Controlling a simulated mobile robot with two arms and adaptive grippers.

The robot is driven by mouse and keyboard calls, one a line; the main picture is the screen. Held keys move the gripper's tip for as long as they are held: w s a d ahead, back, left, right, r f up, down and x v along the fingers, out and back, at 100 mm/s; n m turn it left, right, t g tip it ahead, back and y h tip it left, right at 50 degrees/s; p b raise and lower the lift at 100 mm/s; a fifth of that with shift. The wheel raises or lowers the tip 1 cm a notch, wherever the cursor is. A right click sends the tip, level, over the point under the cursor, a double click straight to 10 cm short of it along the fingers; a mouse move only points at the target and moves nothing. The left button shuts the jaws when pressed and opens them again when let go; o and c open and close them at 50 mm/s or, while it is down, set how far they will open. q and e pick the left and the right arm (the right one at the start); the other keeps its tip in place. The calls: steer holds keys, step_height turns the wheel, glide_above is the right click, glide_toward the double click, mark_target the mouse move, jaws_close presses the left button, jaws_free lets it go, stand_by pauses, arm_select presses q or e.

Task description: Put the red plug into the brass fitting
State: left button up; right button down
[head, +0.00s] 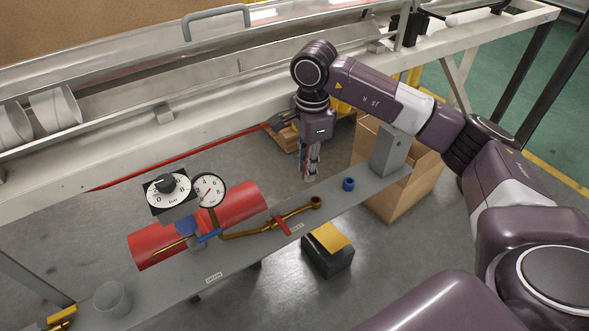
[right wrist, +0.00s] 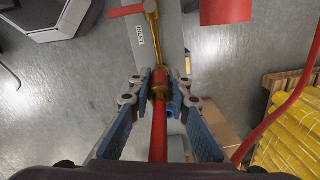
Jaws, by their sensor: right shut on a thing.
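My right gripper (head: 310,176) points down, just above the open end of the brass fitting (head: 316,202) on the grey bench. It is shut on the red plug (right wrist: 159,78), which sits between the two blue-padded fingers in the right wrist view. A brass-coloured band shows around the plug's middle, and a red length runs from it toward the camera. The brass pipe of the fitting (right wrist: 152,25) runs away just beyond the fingertips. The plug's tip and the fitting's mouth are hidden in the wrist view. In the head view a small gap shows between fingertips and fitting. My left gripper is not in view.
A red valve handle (head: 282,224) sits on the brass pipe. A blue ring (head: 348,184) stands right of the fitting. A cardboard box (head: 422,185) stands beyond the bench end.

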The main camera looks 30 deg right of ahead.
arm_select(q)
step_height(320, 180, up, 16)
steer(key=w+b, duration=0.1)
steer(key=b, duration=0.4)
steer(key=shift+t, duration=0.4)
arm_select(e)
steer(key=shift+w+d+f+m, duration=0.1)
steer(key=shift+d+f+m, duration=0.6)
steer(key=shift+f, duration=0.7)
steer(key=shift+w+d+f+m, duration=0.1)
steer(key=shift+d+f+m, duration=0.3)
steer(key=shift+f+m, duration=0.8)
steer(key=shift+d+f+m, duration=0.5)
steer(key=shift+d+f, duration=0.05)
steer(key=shift+f, duration=1.1)
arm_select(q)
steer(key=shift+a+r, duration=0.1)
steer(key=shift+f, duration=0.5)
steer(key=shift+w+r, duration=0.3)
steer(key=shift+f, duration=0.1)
